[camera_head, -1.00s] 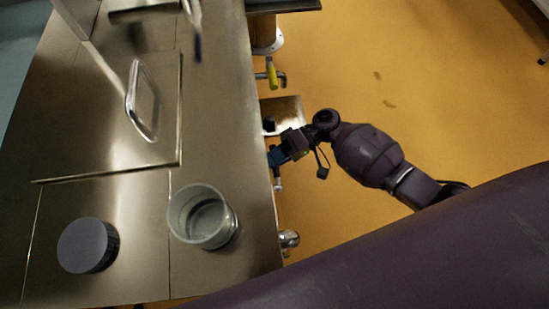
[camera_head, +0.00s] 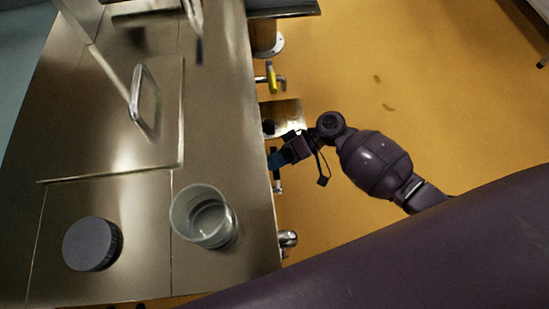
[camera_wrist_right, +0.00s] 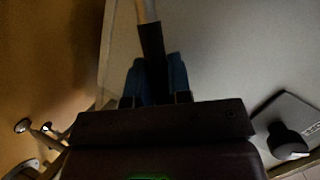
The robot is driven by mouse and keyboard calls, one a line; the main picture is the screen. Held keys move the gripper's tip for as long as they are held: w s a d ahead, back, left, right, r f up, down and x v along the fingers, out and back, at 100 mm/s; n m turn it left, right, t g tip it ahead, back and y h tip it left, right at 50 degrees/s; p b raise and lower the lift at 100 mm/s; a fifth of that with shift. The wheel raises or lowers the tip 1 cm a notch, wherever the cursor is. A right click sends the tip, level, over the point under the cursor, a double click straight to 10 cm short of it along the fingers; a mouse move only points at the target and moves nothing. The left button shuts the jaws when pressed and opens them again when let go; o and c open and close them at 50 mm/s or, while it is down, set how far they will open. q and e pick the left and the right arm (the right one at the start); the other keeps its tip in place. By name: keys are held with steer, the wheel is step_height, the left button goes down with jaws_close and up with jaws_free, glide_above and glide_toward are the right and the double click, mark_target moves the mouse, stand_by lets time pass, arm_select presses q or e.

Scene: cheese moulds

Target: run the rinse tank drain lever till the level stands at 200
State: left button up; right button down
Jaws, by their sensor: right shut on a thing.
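My right gripper (camera_head: 275,159) is at the front edge of the steel counter, reaching in from the right. In the right wrist view its blue fingers (camera_wrist_right: 155,80) are shut on the dark sleeve of a lever (camera_wrist_right: 151,45). The lever's pale metal shaft runs up out of the frame there. In the head view a short part of the lever (camera_head: 277,184) seems to show just below the fingers. No level scale or reading can be made out. My left gripper is not in view.
On the counter (camera_head: 110,190) stand a clear beaker (camera_head: 203,216) and a dark round lid or puck (camera_head: 92,244). A lid with a metal handle (camera_head: 142,95) lies behind. A yellow-handled valve (camera_head: 271,76) and a metal plate (camera_head: 287,113) stick out at the front. The orange floor is open to the right.

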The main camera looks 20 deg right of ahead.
steer(key=c, duration=1.1)
jaws_free()
steer(key=shift+o, duration=0.2)
steer(key=shift+d, duration=0.1)
steer(key=p+v, duration=0.1)
steer(key=v, duration=0.9)
steer(key=shift+d, duration=0.35)
steer(key=shift+r, duration=0.1)
